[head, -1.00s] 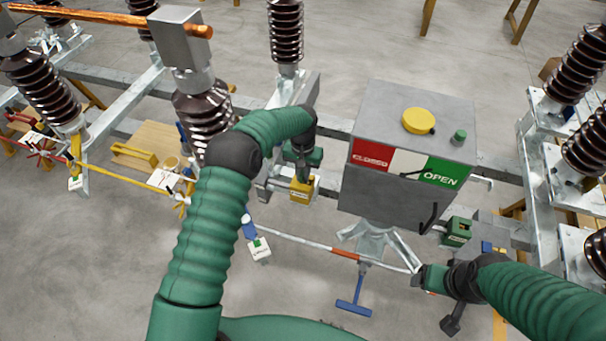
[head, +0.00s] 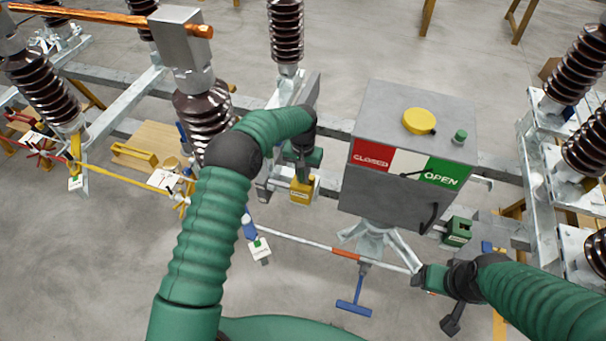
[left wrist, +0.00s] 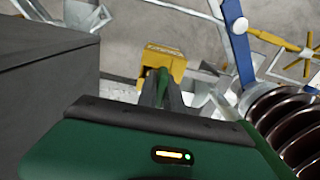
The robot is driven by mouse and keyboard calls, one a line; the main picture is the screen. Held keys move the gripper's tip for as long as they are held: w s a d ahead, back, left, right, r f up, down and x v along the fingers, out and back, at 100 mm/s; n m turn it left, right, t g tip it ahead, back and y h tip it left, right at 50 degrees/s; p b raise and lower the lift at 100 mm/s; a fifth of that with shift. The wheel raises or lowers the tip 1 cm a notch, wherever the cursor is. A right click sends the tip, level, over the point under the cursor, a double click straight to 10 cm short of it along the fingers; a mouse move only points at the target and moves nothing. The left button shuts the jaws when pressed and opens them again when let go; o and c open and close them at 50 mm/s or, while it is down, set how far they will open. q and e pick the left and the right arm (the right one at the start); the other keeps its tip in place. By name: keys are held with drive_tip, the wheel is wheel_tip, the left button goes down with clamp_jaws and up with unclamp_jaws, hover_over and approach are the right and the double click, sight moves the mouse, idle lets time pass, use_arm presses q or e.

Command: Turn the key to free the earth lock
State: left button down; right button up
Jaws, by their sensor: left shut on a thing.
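The yellow earth lock (head: 301,193) is a small box on the frame left of the grey cabinet. It also shows at the top middle of the left wrist view (left wrist: 166,60). My left gripper (head: 303,172) is at the top of this lock, with its fingers (left wrist: 161,88) shut at the lock's near face.
The grey cabinet (head: 390,202) with a CLOSED/OPEN plate and yellow knob (head: 419,121) stands right of my left gripper. A green lock box (head: 458,231) sits beside it. A brown ribbed insulator (head: 203,110) stands close on the left.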

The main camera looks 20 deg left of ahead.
use_arm(q)
drive_tip(key=shift+n, duration=0.5)
drive_tip(key=n+b, duration=0.1)
drive_tip(key=n, duration=0.3)
drive_tip(key=shift+n, duration=0.4)
drive_tip(key=n, duration=1)
drive_tip(key=shift+r, duration=0.1)
drive_tip(key=n, duration=0.5)
drive_tip(key=shift+a, duration=0.1)
drive_tip(key=c, duration=1.2)
unclamp_jaws()
drive_tip(key=shift+o, duration=0.2)
